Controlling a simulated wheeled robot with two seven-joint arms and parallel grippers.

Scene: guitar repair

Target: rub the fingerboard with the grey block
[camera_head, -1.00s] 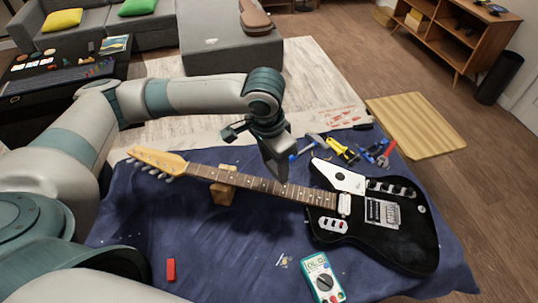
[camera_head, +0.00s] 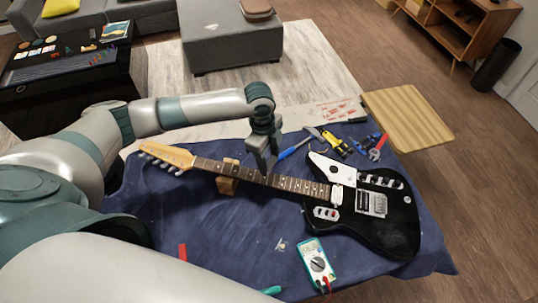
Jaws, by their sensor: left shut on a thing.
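The black electric guitar (camera_head: 385,225) lies on a blue cloth, its headstock (camera_head: 165,155) to the left. Its dark fingerboard (camera_head: 215,166) slopes down to the right towards the body. My left gripper (camera_head: 267,168) points down over the middle of the fingerboard, shut on the grey block. The block is mostly hidden at the fingertips and hard to tell from the grey fingers. The tips are at or just above the strings; I cannot tell if the block touches. My right gripper is not in view.
A wooden neck rest (camera_head: 228,184) supports the neck. Behind the neck lie a blue-handled tool (camera_head: 294,149), yellow-handled pliers (camera_head: 335,143) and a red-and-blue wrench (camera_head: 377,150). A multimeter (camera_head: 317,262) and a red item (camera_head: 183,252) lie in front. Front cloth is partly clear.

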